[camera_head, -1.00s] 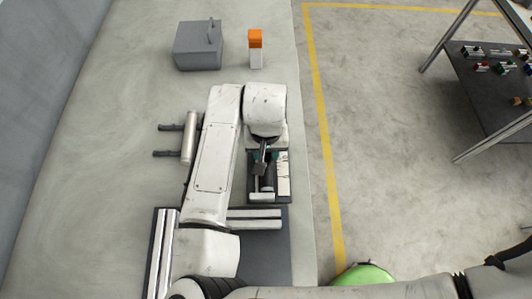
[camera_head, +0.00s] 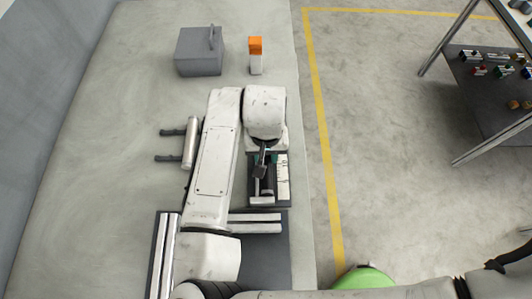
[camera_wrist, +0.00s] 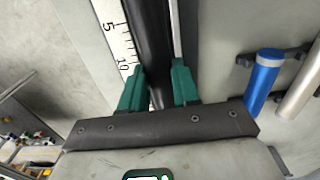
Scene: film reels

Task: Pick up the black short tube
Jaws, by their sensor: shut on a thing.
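The black short tube (camera_wrist: 150,40) runs up the middle of the wrist view, between the two green fingertips of my gripper (camera_wrist: 158,88). The fingers are shut on it, one on each side. The tube's far end is cut off by the top of the wrist view. In the head view my gripper (camera_head: 265,159) points down over a dark fixture (camera_head: 252,192), and part of the black tube (camera_head: 268,184) shows there. I cannot tell whether the tube still touches the fixture.
A white ruled scale (camera_wrist: 112,38) lies beside the tube. A blue cylinder (camera_wrist: 263,78) and a silver cylinder (camera_wrist: 302,85) rest on dark hooks. A grey box (camera_head: 199,54) and an orange-topped block (camera_head: 255,57) stand further along the bench. A parts rack (camera_head: 478,85) stands across the floor.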

